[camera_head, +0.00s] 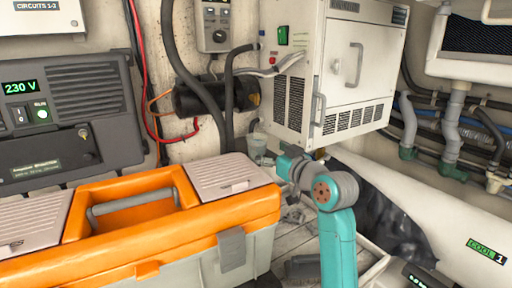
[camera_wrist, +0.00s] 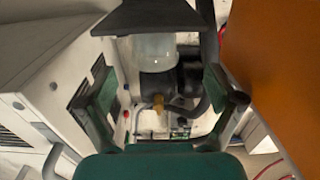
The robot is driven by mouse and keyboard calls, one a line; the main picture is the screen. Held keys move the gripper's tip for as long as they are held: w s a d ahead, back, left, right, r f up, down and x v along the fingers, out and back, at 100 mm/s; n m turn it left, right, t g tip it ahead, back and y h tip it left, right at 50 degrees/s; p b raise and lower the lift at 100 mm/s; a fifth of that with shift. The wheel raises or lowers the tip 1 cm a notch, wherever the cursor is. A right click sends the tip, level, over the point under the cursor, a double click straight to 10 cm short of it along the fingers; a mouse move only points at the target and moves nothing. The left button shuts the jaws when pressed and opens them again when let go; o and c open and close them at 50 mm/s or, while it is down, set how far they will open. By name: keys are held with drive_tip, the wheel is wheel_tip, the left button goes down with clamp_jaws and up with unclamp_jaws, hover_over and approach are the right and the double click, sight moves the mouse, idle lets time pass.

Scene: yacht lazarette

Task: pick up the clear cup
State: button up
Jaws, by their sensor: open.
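The clear cup (camera_head: 257,143) is small and translucent in the camera_head view. It stands in the gap between the orange toolbox and the white cabinet, partly hidden by my arm. In the camera_wrist view the cup (camera_wrist: 155,50) shows at the upper middle, its top edge cut off by a dark shape. My gripper (camera_wrist: 160,88) is open, with a finger at each side of the picture and the cup showing between them. I cannot tell how far the cup is from the fingers. In the camera_head view the fingers are not clearly seen behind my wrist.
The orange toolbox (camera_head: 150,268) fills the lower left, close beside my arm. The white cabinet (camera_head: 345,75) hangs above and right of my wrist. A black cylinder (camera_head: 215,95) and several hoses lie behind the cup. A white hull wall slopes at the right.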

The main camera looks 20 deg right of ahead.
sight(263, 144)
drive_tip(key=shift+d+x, duration=0.2)
drive_tip(key=shift+x, duration=1.65)
drive_tip(key=shift+d+x, duration=0.2)
drive_tip(key=shift+x, duration=1.6)
drive_tip(key=shift+w, duration=0.1)
drive_tip(key=c, duration=1.1)
drive_tip(key=shift+r, duration=0.1)
